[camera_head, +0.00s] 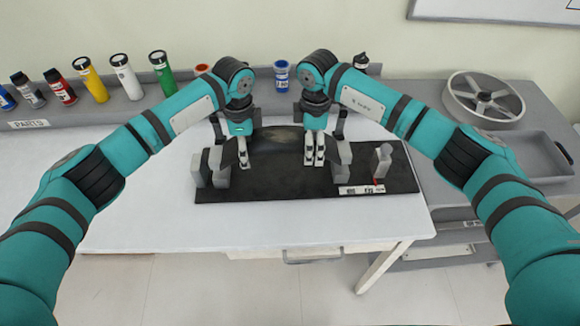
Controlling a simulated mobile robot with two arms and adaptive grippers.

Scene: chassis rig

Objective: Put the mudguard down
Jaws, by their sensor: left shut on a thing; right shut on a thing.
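The mudguard (276,143) looks like a dark curved piece between my two grippers, over the black base board of the rig (285,187). It is dark against the dark board, so its outline is hard to make out. My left gripper (243,158) is shut on its left side, and my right gripper (314,156) is shut on its right side. Grey supports stand on the board, one at the left (214,171) and one near the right gripper (341,168). I cannot tell whether the mudguard touches them. The grippers hide parts of its ends.
A grey upright bracket (383,160) stands at the board's right, behind a white label (361,190). Several bottles, including a yellow one (91,80), line the back shelf. A wheel (483,98) and a grey tray (519,157) are at the right. The white table (150,205) is clear at the left.

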